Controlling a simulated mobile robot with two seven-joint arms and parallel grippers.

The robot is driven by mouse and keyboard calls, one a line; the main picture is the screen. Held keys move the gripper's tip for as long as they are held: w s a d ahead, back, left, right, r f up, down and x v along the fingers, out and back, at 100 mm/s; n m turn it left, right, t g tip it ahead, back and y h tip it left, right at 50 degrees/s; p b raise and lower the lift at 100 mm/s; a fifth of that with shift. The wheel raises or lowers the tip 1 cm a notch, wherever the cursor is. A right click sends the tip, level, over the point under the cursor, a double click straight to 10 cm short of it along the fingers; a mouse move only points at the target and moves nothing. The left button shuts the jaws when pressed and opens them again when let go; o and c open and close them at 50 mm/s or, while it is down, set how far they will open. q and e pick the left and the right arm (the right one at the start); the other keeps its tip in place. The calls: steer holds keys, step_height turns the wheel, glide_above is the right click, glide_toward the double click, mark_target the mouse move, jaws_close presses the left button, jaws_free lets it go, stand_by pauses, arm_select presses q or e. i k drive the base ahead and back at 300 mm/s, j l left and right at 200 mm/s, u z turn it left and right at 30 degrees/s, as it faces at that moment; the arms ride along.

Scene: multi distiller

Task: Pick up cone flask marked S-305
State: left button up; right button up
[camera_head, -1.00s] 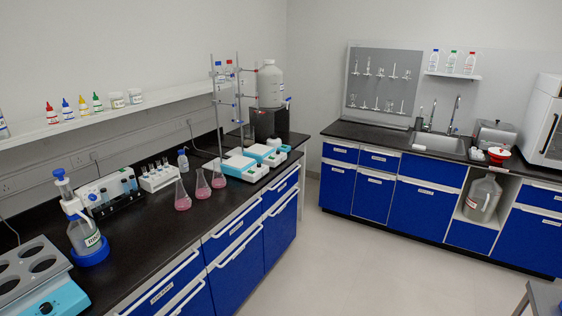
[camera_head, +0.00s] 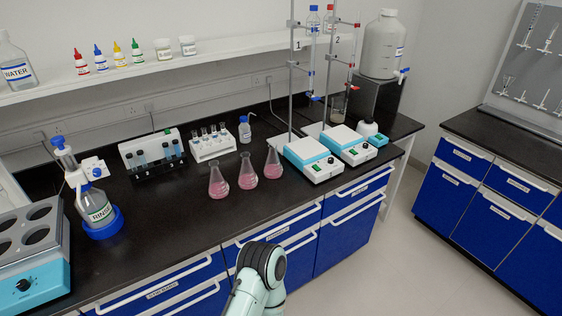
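Three conical flasks with pink liquid stand upright in a row on the black bench: a left flask (camera_head: 218,184), a middle flask (camera_head: 248,174) and a right flask (camera_head: 273,164). I cannot read any marking on them, so I cannot tell which is S-305. One pale green arm link of mine shows at the bottom centre, in front of the bench drawers and below the flasks. No gripper fingers are in view.
Two stirrers with stands, a left one (camera_head: 315,161) and a right one (camera_head: 347,146), stand right of the flasks. A tube rack (camera_head: 213,148) is behind them. The bench front (camera_head: 170,270) is clear.

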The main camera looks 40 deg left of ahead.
mark_target(219, 188)
steer(key=i, duration=1.7)
steer(key=i+z, duration=0.1)
steer(key=i, duration=0.4)
steer(key=i+j+z, duration=0.15)
steer(key=i, duration=0.35)
steer(key=i+j+z, duration=0.1)
steer(key=i, duration=0.35)
steer(key=z, duration=7.65)
steer(key=k+l, duration=0.05)
